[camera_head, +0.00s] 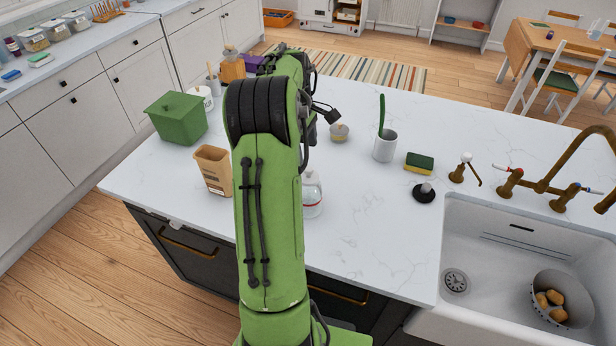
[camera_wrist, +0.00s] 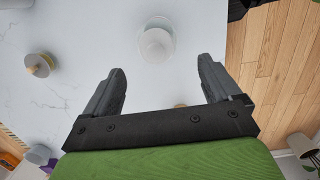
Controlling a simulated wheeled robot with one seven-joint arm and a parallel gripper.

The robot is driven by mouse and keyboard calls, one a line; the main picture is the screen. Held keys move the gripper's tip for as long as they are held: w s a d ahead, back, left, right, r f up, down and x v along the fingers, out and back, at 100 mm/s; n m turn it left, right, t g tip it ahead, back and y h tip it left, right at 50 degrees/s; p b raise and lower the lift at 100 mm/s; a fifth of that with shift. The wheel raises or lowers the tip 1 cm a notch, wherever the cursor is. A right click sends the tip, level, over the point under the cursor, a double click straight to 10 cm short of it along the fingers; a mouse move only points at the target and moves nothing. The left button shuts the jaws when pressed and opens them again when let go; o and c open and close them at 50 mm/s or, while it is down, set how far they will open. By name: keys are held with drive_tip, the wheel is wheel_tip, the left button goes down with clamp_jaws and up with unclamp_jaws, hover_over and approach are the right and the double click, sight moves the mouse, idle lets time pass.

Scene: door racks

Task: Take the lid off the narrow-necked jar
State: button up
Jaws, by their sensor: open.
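The narrow-necked jar (camera_head: 312,197) looks like the clear glass one with a red line, standing on the white worktop and partly hidden behind my arm in the head view. In the wrist view the glass jar (camera_wrist: 170,33) is seen from above, with a pale round lid (camera_wrist: 156,45) narrower than its body. My gripper (camera_wrist: 162,66) is open, with nothing held between its fingers. The jar lies beyond the fingertips in the wrist picture, between their lines and apart from them.
A tan carton (camera_head: 214,170) and green lidded box (camera_head: 178,118) stand left of my arm. The sink (camera_head: 480,215) is further right. Worktop right of the jar is clear.

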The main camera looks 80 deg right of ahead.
sight(308, 168)
drive_tip(key=f, duration=0.5)
drive_tip(key=s+f, duration=0.1)
drive_tip(key=f, duration=0.2)
drive_tip(key=shift+d, duration=0.35)
drive_tip(key=shift+r, duration=0.1)
drive_tip(key=shift+c, duration=0.6)
drive_tip(key=c, duration=1)
